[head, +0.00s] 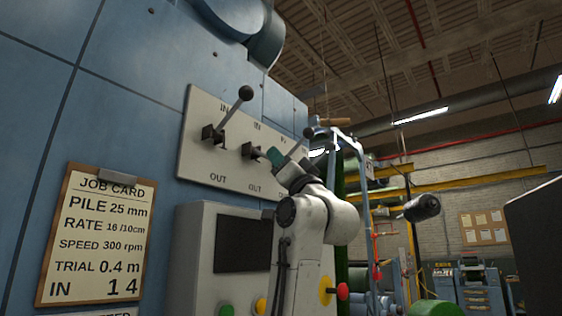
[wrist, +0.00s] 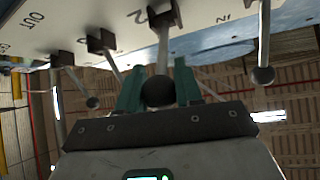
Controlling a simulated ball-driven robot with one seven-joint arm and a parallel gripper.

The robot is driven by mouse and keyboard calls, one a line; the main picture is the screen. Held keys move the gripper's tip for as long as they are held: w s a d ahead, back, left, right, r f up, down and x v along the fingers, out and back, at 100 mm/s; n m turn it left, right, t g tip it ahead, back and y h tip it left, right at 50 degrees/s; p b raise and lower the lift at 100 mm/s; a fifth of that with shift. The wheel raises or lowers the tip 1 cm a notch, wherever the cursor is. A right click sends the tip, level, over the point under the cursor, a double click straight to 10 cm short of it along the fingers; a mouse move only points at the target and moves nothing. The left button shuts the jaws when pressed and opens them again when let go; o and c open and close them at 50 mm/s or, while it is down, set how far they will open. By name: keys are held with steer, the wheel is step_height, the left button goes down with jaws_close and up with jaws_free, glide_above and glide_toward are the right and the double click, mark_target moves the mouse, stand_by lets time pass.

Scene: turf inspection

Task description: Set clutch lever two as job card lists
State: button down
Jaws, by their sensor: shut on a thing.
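The job card (head: 97,236) on a clipboard at left reads PILE 25 mm, RATE 16/10cm, SPEED 300 rpm, TRIAL 0.4 m, IN 1 4. The pale clutch panel (head: 196,160) has IN marks above and OUT marks below. Lever one (head: 236,108) tilts up toward IN. My gripper (head: 276,157) is at lever two (head: 250,151), whose handle it mostly hides in the head view. In the wrist view, the green fingers (wrist: 158,90) are shut around the dark ball of lever two (wrist: 161,55). I cannot tell its exact setting.
Lever one's ball (wrist: 263,75) hangs clear to the right in the wrist view. Another lever with a ball (wrist: 92,102) stands close on the left. Below the panel is a grey cabinet (head: 197,240) with a dark screen (head: 242,245) and coloured buttons (head: 226,310).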

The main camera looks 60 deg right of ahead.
steer(key=shift+w+d+f, duration=0.1)
steer(key=shift+d+f, duration=0.05)
steer(key=shift+d, duration=0.05)
steer(key=c, duration=1)
jaws_free()
steer(key=shift+d, duration=0.1)
steer(key=shift+o, duration=1.2)
steer(key=b+v, duration=0.3)
steer(key=v, duration=0.8)
